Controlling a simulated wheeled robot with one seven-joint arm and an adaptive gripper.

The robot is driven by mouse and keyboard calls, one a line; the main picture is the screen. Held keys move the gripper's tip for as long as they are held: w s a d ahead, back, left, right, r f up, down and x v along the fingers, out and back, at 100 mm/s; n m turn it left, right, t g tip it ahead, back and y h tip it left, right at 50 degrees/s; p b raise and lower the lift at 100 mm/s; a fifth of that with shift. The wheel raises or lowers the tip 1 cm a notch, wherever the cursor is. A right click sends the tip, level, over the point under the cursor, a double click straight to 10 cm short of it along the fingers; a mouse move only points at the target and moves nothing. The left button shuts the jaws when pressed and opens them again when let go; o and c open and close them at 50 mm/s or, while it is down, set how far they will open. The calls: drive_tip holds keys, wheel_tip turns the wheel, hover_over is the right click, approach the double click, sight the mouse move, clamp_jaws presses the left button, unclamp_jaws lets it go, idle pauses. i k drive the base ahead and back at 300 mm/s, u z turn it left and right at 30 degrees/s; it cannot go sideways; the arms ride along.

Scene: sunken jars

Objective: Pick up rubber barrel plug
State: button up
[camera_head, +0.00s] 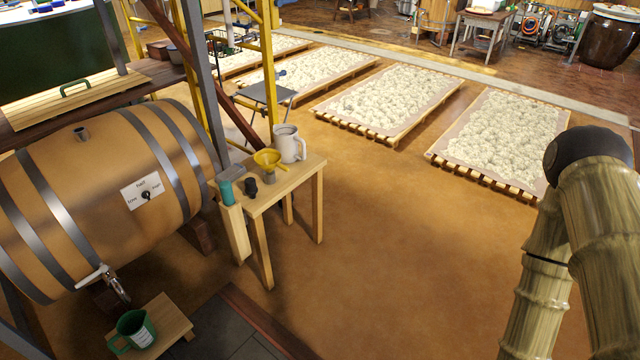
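A small dark object (250,187), which looks like the rubber barrel plug, stands on the small wooden table (301,178) near its front left corner. A teal cup (226,190) is to its left and a yellow funnel (268,159) is behind it to the right. The wooden barrel (90,215) lies on its side at the left, with a small dark fitting or hole (82,134) on top. My arm shows at the right edge, far from the table. My gripper is not in view.
A white pitcher (288,144) and a grey item (232,173) are also on the small table. Yellow posts (268,60) and a dark stool (266,93) stand behind it. A green jug (134,330) sits on a low stand below the barrel tap. The floor right of the table is clear.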

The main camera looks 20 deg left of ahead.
sight(251, 189)
drive_tip(key=z, duration=0.55)
drive_tip(key=i, duration=2.25)
drive_tip(key=u, duration=3.9)
